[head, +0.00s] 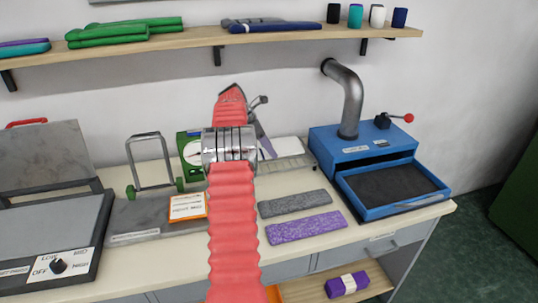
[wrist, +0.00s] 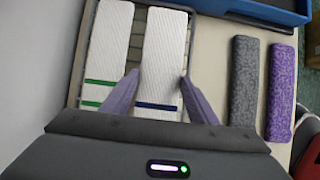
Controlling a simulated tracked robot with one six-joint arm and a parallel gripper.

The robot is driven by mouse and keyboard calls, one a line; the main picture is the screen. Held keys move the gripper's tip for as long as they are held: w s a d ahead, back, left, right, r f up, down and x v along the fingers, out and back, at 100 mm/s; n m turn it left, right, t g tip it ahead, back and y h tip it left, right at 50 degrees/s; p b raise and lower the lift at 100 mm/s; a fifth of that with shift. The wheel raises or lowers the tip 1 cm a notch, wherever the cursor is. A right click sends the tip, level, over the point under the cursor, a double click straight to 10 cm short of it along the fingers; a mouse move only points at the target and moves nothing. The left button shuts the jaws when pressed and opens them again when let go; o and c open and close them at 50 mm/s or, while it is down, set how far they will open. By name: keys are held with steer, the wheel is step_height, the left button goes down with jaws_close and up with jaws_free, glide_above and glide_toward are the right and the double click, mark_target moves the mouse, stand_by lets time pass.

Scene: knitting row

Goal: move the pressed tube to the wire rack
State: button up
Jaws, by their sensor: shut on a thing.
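A flat white tube with a dark blue band (wrist: 163,60) is between the two purple fingers of my gripper (wrist: 160,77), which are shut on its sides. It lies over the wire rack (wrist: 75,70), lengthwise and beside a second white tube with green bands (wrist: 110,50). Whether the held tube touches the rack wires cannot be told. In the head view my arm hides most of the gripper, and part of the wire rack (head: 290,166) shows to the right of it.
A blue box press (head: 345,150) with an open tray stands at the right. A grey hot plate unit (head: 45,240) is at the left. A shelf (head: 190,43) runs above.

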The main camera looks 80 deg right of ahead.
steer(key=shift+f, duration=1.9)
steer(key=o, duration=1.1)
steer(key=shift+r, duration=0.1)
steer(key=v, duration=1.2)
steer(key=shift+a, duration=0.1)
